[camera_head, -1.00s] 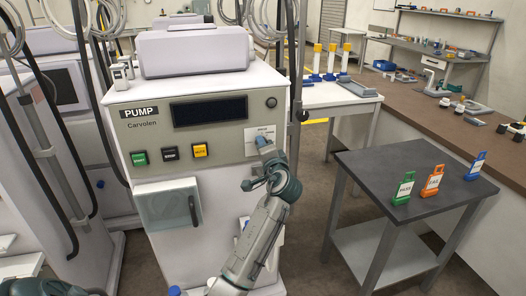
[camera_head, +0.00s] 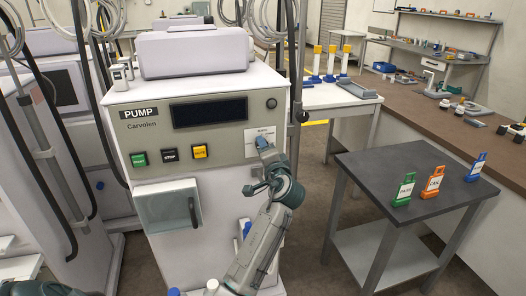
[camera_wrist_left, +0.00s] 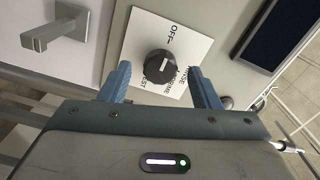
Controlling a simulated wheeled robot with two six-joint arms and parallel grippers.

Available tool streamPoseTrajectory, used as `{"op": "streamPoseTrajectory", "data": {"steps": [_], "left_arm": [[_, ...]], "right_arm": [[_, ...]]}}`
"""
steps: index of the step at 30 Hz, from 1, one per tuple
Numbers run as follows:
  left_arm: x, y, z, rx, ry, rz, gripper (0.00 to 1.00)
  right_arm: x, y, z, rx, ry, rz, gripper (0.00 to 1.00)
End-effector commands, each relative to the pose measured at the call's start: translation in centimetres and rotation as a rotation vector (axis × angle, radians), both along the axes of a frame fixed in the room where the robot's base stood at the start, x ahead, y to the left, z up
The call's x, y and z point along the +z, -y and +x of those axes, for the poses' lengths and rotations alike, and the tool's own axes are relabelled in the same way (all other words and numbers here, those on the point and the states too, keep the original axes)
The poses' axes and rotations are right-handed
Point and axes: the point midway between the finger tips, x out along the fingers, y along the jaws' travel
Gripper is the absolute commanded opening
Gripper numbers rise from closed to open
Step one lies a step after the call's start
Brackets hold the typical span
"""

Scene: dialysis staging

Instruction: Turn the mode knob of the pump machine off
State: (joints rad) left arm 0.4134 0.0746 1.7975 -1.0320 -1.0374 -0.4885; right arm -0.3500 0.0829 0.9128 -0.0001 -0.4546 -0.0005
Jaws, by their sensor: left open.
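The pump machine (camera_head: 215,150) is a pale cabinet with a dark display and a "PUMP" label. The mode knob (camera_wrist_left: 158,67) is a round black knob on a white label plate (camera_wrist_left: 140,38) in the left wrist view. "OFF" is printed on the plate above the knob; other words to its right and below are partly covered. I cannot tell surely which word the knob points at. My left gripper (camera_wrist_left: 164,88) is open, with one blue finger on each side of the knob and gaps to it. In the head view this gripper (camera_head: 262,148) hides the knob. My right gripper is not in view.
Green, black and yellow buttons (camera_head: 200,151) sit left of the knob. A box with a dark handle (camera_head: 167,206) projects below them. A dark side table (camera_head: 365,165) with several coloured tags stands to the right. Poles and cables flank the machine.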

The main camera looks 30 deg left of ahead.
Motion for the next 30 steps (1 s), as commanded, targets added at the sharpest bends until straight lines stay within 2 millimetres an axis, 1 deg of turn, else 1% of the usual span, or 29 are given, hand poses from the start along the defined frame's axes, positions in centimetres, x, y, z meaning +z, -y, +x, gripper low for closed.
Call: {"op": "streamPoseTrajectory", "data": {"steps": [1,6,10,13,19,30], "left_arm": [[-0.3,0.8,-0.6,-0.002,0.001,-0.005,0.57],[-0.5,3.6,-3.0,-0.003,0.001,-0.008,0.57],[-0.4,5.2,-4.5,-0.001,0.0,-0.008,0.57],[-0.3,6.2,-5.2,-0.002,0.0,-0.006,0.57],[-0.1,7.0,-6.0,-0.001,0.0,-0.002,0.57],[-0.1,7.0,-6.0,0.0,-0.001,-0.002,0.57]], "right_arm": [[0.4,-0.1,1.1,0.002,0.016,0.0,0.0],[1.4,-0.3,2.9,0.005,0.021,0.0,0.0],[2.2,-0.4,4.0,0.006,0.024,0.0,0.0],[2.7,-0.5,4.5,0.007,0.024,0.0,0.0],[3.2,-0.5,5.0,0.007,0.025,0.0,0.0],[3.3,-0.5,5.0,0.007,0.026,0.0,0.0]]}}
